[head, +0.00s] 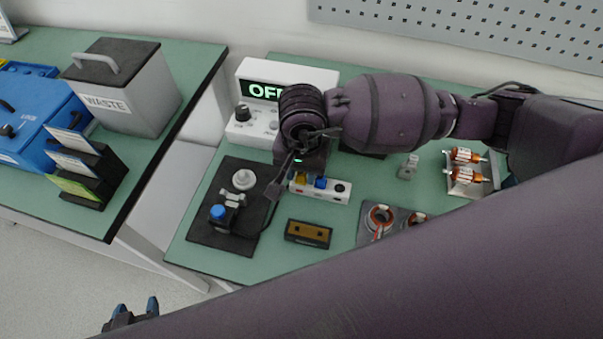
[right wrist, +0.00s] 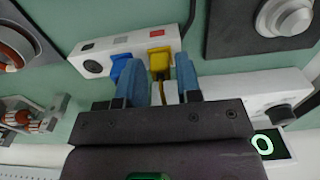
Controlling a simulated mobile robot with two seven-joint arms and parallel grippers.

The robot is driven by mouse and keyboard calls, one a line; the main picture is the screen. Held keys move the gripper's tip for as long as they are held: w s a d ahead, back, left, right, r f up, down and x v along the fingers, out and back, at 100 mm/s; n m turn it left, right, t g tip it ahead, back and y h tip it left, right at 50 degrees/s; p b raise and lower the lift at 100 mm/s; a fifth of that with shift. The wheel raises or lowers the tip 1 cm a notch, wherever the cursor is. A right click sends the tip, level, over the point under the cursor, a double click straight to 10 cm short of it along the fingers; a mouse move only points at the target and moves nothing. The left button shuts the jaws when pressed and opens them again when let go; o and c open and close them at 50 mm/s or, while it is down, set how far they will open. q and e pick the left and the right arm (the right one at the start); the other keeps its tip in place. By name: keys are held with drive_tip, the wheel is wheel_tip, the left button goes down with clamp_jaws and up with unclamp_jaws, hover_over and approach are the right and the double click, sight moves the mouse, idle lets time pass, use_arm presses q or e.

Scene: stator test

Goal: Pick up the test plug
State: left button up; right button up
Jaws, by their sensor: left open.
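A white socket strip (head: 335,193) lies on the green bench, with a yellow plug (head: 301,178) and a blue plug (head: 320,183) on it. No label shows which is the test plug. In the right wrist view the yellow plug (right wrist: 160,62) stands between the two blue fingers of my right gripper (right wrist: 162,78). The blue plug (right wrist: 121,66) is beside the left finger. I cannot tell whether the fingers touch the yellow plug. In the head view my right wrist hides most of that gripper. My left gripper (head: 131,314) is open and empty over the floor at the lower left.
A white box with an OFF display (head: 262,90) stands behind the strip. A dark fixture plate (head: 212,236) with a blue knob lies left of it, a dark-cased block (head: 308,233) in front. Stator parts (head: 381,217) lie to the right. A waste bin (head: 126,100) stands on the left bench.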

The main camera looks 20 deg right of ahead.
drive_tip(key=shift+f, duration=0.25)
drive_tip(key=shift+c, duration=0.5)
clamp_jaws()
wheel_tip(320, 180, up, 20)
drive_tip(key=p, duration=0.1)
idle(0.3)
